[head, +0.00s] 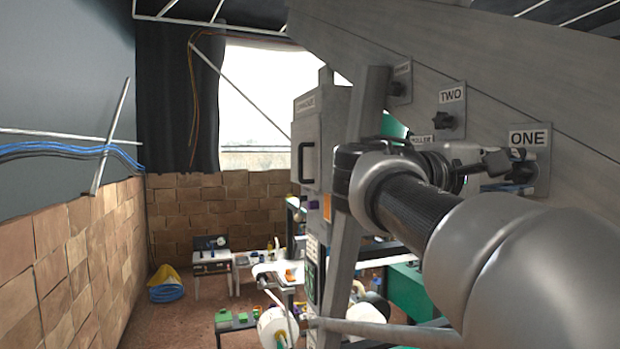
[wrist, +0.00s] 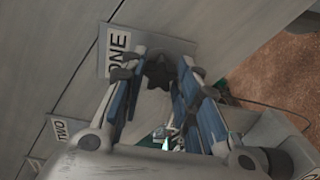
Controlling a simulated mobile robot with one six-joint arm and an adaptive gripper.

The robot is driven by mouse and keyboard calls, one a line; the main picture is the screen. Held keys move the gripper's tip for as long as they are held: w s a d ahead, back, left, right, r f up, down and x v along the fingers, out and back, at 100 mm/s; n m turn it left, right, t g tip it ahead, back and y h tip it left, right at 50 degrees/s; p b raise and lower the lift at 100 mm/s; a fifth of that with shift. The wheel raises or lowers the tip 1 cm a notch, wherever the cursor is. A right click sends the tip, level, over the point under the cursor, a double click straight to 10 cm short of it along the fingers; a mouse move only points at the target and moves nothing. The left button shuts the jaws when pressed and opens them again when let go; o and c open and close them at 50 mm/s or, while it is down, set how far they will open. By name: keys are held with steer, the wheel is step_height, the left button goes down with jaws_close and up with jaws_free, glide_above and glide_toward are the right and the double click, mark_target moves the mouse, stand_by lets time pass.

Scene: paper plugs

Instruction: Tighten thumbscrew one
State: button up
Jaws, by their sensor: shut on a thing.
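Thumbscrew one is a dark lobed knob (wrist: 160,72) on a light plate marked ONE (wrist: 118,52). In the wrist view my gripper (wrist: 158,82) has its two blue-padded fingers on either side of the knob, shut on it. The head view shows the ONE plate (head: 530,140) at the right, on the sloping grey panel. My gripper (head: 518,168) reaches the plate there, and its fingers and wrist hide most of the knob.
Thumbscrew two (head: 442,121) sits under its TWO label (head: 452,95), left of ONE on the same panel. A further knob (head: 397,89) is higher up. A grey upright post (head: 362,120) and a cabinet (head: 318,145) stand left of my arm.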

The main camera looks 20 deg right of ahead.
steer(key=shift+m+b, duration=2.15)
steer(key=shift+m, duration=0.45)
steer(key=o, duration=1.1)
steer(key=shift+c, duration=0.2)
steer(key=a, duration=0.4)
steer(key=shift+s, duration=0.15)
